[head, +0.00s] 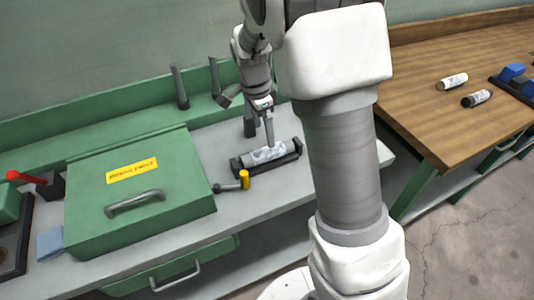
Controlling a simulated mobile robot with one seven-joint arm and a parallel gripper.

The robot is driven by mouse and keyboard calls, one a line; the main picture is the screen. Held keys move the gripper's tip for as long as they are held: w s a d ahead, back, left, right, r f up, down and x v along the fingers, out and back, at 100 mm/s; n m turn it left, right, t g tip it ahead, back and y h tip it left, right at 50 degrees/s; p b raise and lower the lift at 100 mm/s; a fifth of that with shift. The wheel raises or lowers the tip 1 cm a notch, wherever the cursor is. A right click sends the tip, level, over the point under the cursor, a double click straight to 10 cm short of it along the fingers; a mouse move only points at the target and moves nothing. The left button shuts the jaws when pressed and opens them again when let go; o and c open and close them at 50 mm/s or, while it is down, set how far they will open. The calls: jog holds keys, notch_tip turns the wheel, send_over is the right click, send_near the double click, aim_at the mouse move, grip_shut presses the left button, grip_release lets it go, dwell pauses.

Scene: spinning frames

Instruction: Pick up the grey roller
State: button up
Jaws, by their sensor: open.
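A grey roller (262,155) with pale markings lies on its side in a dark cradle (290,157) on the grey bench. My gripper (261,139) is open and points down just above and behind the roller. One finger overlaps the roller in the picture; I cannot tell whether it touches. No object shows between the fingers. My arm hides the bench to the right of the cradle.
A green box (150,205) with a handle and yellow label stands left of the cradle. Two rollers, one white (453,81) and one dark-ended (477,98), lie on the wooden table (425,120) at right.

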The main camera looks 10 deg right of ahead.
aim_at(267, 149)
jog(key=f, duration=0.8)
jog(key=shift+d, duration=0.4)
jog(key=shift+r, duration=0.1)
grip_shut()
